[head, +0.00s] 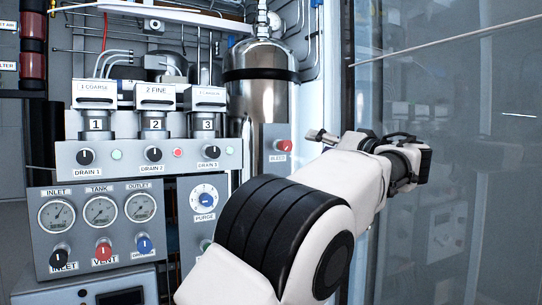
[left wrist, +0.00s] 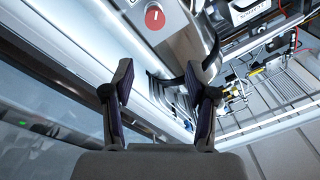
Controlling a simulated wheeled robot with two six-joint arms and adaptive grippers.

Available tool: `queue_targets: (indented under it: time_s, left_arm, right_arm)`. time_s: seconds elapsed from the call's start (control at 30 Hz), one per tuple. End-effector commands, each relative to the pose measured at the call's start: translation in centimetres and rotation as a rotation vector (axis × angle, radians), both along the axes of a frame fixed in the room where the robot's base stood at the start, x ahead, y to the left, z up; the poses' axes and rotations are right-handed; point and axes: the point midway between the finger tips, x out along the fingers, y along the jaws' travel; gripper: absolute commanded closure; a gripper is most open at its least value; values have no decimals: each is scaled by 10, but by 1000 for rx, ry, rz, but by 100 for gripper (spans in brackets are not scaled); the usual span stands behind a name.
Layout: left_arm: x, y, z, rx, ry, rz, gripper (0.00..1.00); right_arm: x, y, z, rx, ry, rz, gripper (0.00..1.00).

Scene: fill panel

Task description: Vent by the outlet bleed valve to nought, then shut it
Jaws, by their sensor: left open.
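The red bleed knob (head: 284,146), above a BLEED label, sits on a grey plate right of the drain panel in the head view. A red round knob with a pale mark (left wrist: 155,17) shows at the top of the left wrist view, beyond the fingertips. The OUTLET gauge (head: 140,207) is the right one of the gauge row; its reading is too small to tell. My left gripper (head: 408,162) is right of the bleed knob and apart from it. In the left wrist view its fingers (left wrist: 158,88) are spread, with nothing held.
INLET (head: 57,215) and TANK (head: 100,211) gauges stand above black, red and blue knobs. A purge dial (head: 204,198) is beside them. A steel cylinder (head: 262,85) stands behind the bleed plate. A glass panel (head: 450,220) is close on the right, beside my arm.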

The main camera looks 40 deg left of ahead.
Motion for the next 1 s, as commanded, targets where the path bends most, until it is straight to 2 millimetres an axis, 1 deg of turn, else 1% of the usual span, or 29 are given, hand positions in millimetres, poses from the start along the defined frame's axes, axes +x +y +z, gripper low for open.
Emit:
queue_targets:
  time_s: [0.03, 0.1, 0.17, 0.23, 0.27, 0.3, 0.33, 0.4, 0.47, 0.53, 0.8, 0.9, 1.0]
  left_arm:
    - [1, 3, 3, -6, -142, -20, 43]
    - [4, 11, 1, -11, -360, -66, 43]
    - [6, 18, -4, -11, -521, -116, 43]
    - [10, 29, -17, -2, -663, -176, 43]
    - [12, 37, -30, 9, -697, -197, 43]
    - [13, 45, -37, 30, -686, -201, 43]
    - [13, 50, -41, 32, -680, -194, 43]
    - [13, 56, -43, 24, -680, -186, 43]
    - [14, 59, -39, 24, -680, -186, 43]
    - [18, 67, -33, 21, -679, -185, 43]
    - [36, 110, -13, 23, -677, -184, 43]
    - [39, 118, -9, 23, -678, -185, 43]
    - [40, 121, -9, 24, -678, -186, 43]
  right_arm:
    - [0, 0, -2, 0, 0, 0, 60]
    - [0, 0, -13, 0, 0, 0, 60]
    - [0, 0, -24, 0, 0, 0, 60]
    - [0, 0, -41, 0, 0, 0, 60]
    - [0, 0, -54, 0, 0, 0, 60]
    - [0, 0, -61, 0, 0, 0, 60]
    - [-1, 0, -64, 0, 1, 0, 60]
    - [-1, 0, -64, 0, 1, 0, 60]
    - [0, 0, -61, 0, 0, 0, 60]
    - [0, 0, -56, 0, 0, 0, 60]
    - [0, 0, -43, 0, 0, 0, 60]
    - [0, 0, -41, 0, 0, 0, 60]
    - [0, 0, -41, 0, 0, 0, 60]
